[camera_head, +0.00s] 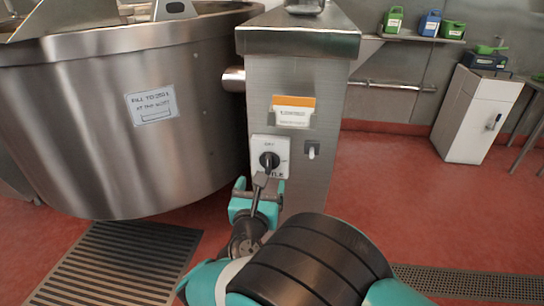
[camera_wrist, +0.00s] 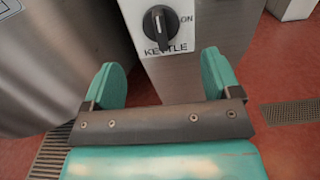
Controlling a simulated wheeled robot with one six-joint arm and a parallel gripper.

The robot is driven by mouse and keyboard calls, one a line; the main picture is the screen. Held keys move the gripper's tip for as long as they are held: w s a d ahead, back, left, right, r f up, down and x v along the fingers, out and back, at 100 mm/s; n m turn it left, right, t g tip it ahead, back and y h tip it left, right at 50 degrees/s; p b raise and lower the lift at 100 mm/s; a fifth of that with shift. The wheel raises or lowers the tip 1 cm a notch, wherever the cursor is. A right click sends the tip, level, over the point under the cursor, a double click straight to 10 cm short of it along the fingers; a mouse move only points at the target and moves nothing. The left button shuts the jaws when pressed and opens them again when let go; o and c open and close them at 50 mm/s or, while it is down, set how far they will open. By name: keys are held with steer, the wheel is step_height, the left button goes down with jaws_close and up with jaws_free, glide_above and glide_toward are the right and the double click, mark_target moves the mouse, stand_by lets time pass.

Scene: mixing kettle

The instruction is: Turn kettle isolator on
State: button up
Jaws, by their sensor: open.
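The kettle isolator is a white plate (camera_head: 283,146) with a black rotary knob (camera_head: 269,161), on the front of a steel post (camera_head: 315,75). In the wrist view the knob (camera_wrist: 160,27) shows at the top, its grip bar roughly upright. "ON" is printed to its right and "KETTLE" below it. My gripper (camera_head: 257,184) is just below and in front of the isolator. In the wrist view my gripper (camera_wrist: 163,76) has its two teal fingers wide apart with nothing between them. The knob lies beyond the fingertips, apart from them. My wrist partly covers the plate's lower edge in the head view.
The large steel kettle (camera_head: 90,120) stands directly left of the post. An orange-and-white label (camera_head: 294,111) and a small white fitting (camera_head: 312,150) are on the post. A white cabinet (camera_head: 475,115) and shelf with jugs (camera_head: 422,38) are far right. Red floor (camera_head: 390,190) between is clear.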

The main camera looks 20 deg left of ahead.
mark_target(267, 166)
steer(key=b+x, duration=0.3)
steer(key=x, duration=0.4)
steer(key=shift+w+f, duration=0.1)
steer(key=shift+w, duration=0.05)
